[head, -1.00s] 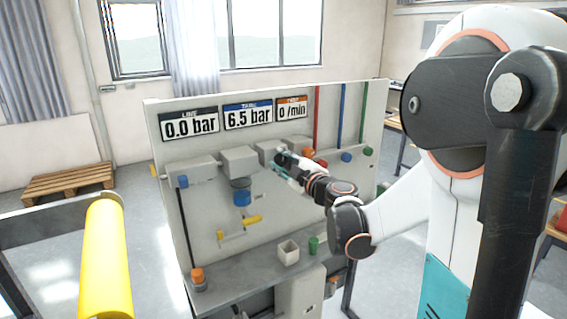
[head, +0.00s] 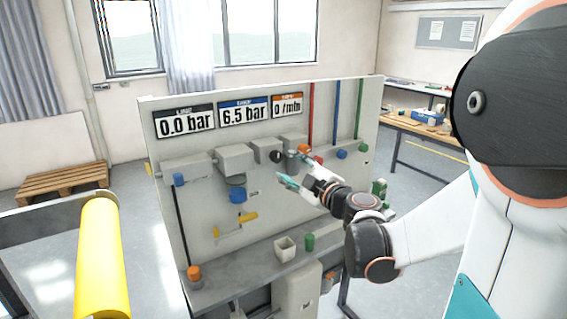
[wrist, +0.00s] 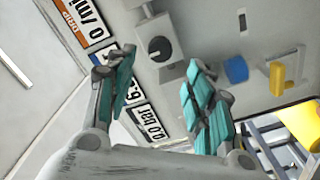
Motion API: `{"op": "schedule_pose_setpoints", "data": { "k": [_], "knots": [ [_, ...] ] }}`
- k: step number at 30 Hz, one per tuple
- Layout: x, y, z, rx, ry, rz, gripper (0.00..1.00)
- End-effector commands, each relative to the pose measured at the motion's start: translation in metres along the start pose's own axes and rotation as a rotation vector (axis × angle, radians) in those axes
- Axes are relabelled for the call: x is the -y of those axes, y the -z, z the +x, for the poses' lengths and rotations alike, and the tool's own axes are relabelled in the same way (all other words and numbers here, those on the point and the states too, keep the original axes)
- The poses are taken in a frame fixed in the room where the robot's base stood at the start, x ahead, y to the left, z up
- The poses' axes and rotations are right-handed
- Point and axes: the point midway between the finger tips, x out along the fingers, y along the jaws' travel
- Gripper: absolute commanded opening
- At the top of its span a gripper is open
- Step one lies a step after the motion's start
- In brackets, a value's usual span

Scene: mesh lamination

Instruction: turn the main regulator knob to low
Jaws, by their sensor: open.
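A round black knob (wrist: 160,48) with a small pale mark sits on a grey box on the panel in the wrist view. It also shows as a dark knob (head: 276,156) below the readouts in the head view; its setting cannot be read. I see no label naming it the main regulator. My gripper (head: 294,169) is open and empty, just to the right of the knob in the head view and apart from it. In the wrist view the teal fingers of my gripper (wrist: 160,64) are spread, with the knob beyond and between them.
The panel readouts show 0.0 bar (head: 185,123), 6.5 bar (head: 244,113) and 0 /min (head: 287,105). A blue cylinder (head: 237,195) and yellow lever (head: 248,217) sit lower on the panel.

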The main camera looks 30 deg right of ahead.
Motion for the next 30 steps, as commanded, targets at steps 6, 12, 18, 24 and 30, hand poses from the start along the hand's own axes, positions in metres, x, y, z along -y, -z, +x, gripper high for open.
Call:
{"op": "schedule_pose_setpoints", "data": {
  "k": [6,12,18,24,30],
  "knots": [
    [-0.001,-0.001,-0.035,0.001,-0.001,0.0,0.48],
    [0.0,0.0,-0.045,0.0,0.0,0.0,0.48],
    [0.0,0.0,-0.046,0.0,0.0,0.0,0.48],
    [0.0,0.0,-0.046,0.0,0.0,0.0,0.48],
    [0.012,0.006,-0.035,0.008,0.032,0.004,0.48]
  ]
}}
